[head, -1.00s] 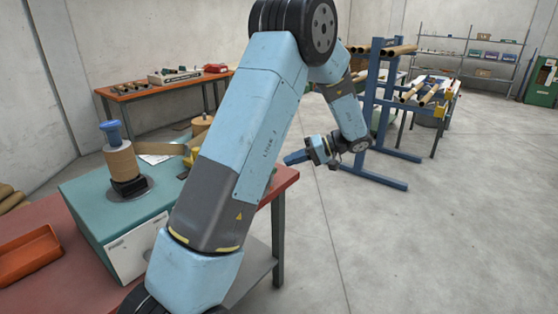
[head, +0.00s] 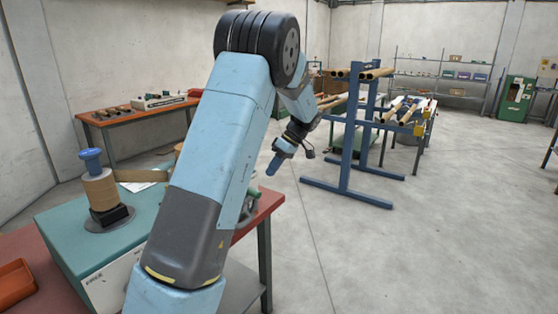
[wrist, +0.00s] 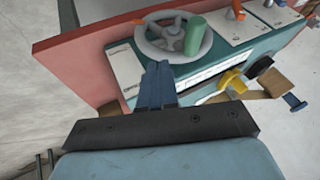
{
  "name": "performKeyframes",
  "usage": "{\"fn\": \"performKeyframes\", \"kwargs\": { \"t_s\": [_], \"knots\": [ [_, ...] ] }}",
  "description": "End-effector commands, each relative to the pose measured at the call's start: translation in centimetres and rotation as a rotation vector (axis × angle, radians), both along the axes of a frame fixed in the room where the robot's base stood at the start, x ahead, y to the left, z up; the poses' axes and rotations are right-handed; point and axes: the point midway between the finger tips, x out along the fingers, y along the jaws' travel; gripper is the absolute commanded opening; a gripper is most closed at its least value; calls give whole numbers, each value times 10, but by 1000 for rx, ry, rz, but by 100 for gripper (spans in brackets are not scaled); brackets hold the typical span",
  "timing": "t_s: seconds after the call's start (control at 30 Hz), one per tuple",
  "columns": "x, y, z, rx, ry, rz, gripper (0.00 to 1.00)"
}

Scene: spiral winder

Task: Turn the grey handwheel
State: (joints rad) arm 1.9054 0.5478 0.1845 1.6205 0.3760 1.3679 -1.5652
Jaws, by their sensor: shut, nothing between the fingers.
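The grey handwheel (wrist: 170,38) is at the top middle of the wrist view, on the teal machine's side. A green upright handle (wrist: 195,36) stands on its right part. My gripper (wrist: 158,66) has blue fingers pressed together, with nothing between them. In the wrist view the fingertips appear just below the wheel's near rim; I cannot tell whether they touch it. There the wheel is mostly hidden behind my arm, with a piece showing (head: 254,202).
The teal machine (head: 62,232) carries a brown roll with a blue top (head: 98,185). It stands on a red bench (head: 262,207). A blue rack (head: 352,150) with tubes stands to the right. The floor between is open.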

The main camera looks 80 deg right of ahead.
Motion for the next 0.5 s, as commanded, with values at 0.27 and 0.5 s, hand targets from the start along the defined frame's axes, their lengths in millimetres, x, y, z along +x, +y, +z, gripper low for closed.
{"fn": "performKeyframes", "kwargs": {
  "t_s": [0.27, 0.5],
  "knots": [
    [21, 23, -27, 1, -1, -1, 0],
    [29, 41, -31, 2, -1, 0, 0]
  ]
}}
